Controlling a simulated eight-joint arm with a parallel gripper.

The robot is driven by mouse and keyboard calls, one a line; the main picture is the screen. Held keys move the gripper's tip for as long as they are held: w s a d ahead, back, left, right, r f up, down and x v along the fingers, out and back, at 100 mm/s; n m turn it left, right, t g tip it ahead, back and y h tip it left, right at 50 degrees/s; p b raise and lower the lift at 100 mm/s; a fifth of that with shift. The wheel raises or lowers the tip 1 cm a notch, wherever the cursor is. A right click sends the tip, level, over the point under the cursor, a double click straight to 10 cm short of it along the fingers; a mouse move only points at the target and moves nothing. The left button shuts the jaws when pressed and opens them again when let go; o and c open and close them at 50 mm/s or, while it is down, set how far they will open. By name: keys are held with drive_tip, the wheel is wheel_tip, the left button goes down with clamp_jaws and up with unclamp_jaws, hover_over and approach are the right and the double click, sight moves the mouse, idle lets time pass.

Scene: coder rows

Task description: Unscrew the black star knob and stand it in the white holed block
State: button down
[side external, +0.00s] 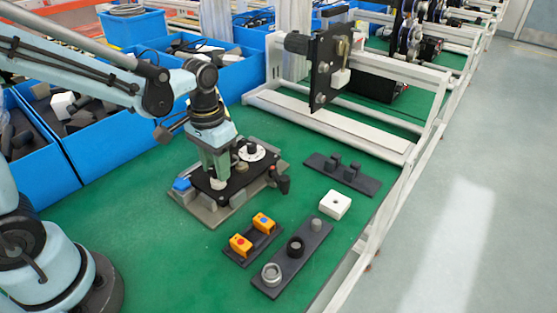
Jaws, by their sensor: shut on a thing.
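My gripper (217,180) points down at the left part of a black plate (243,178) on a grey base. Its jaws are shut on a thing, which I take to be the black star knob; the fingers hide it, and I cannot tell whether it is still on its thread. The white holed block (335,205) stands on the green table to the right of the plate, apart from it. Its top shows one dark hole, and nothing stands in it.
A white disc (257,153) with a black knob is on the plate. A dark red-and-black part (283,184) projects at its right. Orange button boxes (240,245), a tray of rings (267,288) and a dark tray (320,164) stand nearby. Blue bins (35,155) and a white frame (400,148) flank the table.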

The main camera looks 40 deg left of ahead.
drive_tip(key=n, duration=0.4)
drive_tip(key=shift+n, duration=0.4)
drive_tip(key=n, duration=0.5)
drive_tip(key=shift+r, duration=2.55)
drive_tip(key=w+d+m, duration=0.2)
drive_tip(key=w+d, duration=0.7)
drive_tip(key=d, duration=0.1)
drive_tip(key=shift+w+d+f+m, duration=0.6)
drive_tip(key=shift+d+f, duration=0.4)
drive_tip(key=shift+d, duration=1)
drive_tip(key=shift+w+d+f+m, duration=0.4)
drive_tip(key=shift+w+d+f, duration=0.45)
drive_tip(key=shift+d, duration=1.15)
drive_tip(key=shift+w+d+f+m, duration=0.55)
drive_tip(key=shift+d+f, duration=0.55)
drive_tip(key=shift+d, duration=0.9)
drive_tip(key=shift+f, duration=0.25)
drive_tip(key=shift+f, duration=0.55)
